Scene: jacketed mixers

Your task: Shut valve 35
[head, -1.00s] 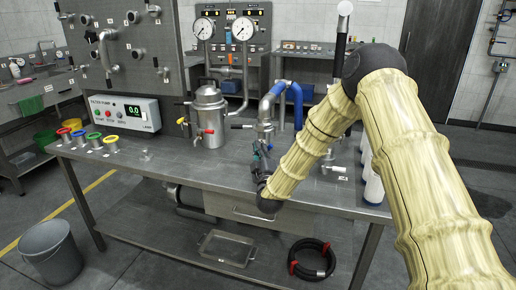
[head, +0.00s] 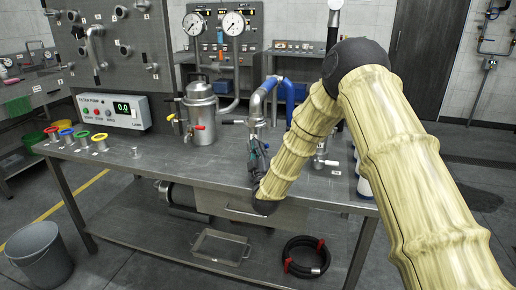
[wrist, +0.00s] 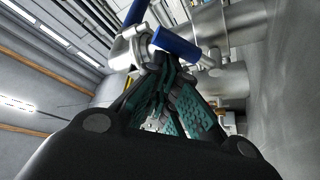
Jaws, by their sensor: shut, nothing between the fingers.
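My gripper (head: 256,152) is low beside the steel pipe stand (head: 257,128) on the bench, its fingers pointing up. In the wrist view my gripper (wrist: 163,65) is shut and empty, with teal finger pads. Its tips are close to a metal valve body (wrist: 128,48) with a blue lever (wrist: 175,42); I cannot tell whether they touch. No number 35 is readable, so I cannot tell which valve is valve 35.
A steel pot (head: 200,112) with red and yellow handles stands left of the pipe. The filter pump box (head: 112,112) and several coloured-rim cups (head: 83,141) are farther left. White bottles (head: 365,180) stand at the right end. Clear bench top (head: 170,160) lies in front of the pot.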

